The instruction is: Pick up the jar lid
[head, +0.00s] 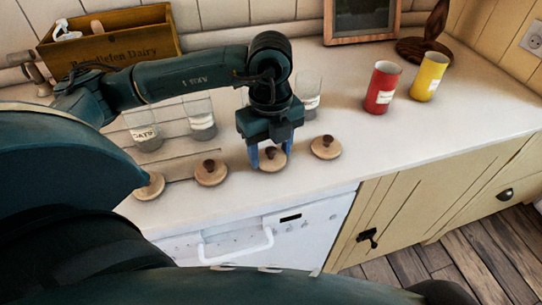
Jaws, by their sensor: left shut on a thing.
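Several round wooden jar lids with dark knobs lie in a row along the counter's front. One jar lid (271,163) is under my left gripper (268,160), whose fingers are shut on its dark knob. Whether this lid touches the counter I cannot tell. Other lids lie to the left (211,173) and far left (149,187), and one to the right (326,147). Glass jars stand behind them: a labelled jar (146,134), a second jar (201,120) and one partly hidden by my arm (309,90). My right gripper is not seen.
A red canister (382,88) and a yellow canister (428,77) stand at the right. A wooden crate (120,45) and a wooden frame (361,20) stand at the back. The white counter (400,135) is clear at right; a dishwasher (270,232) is below its front edge.

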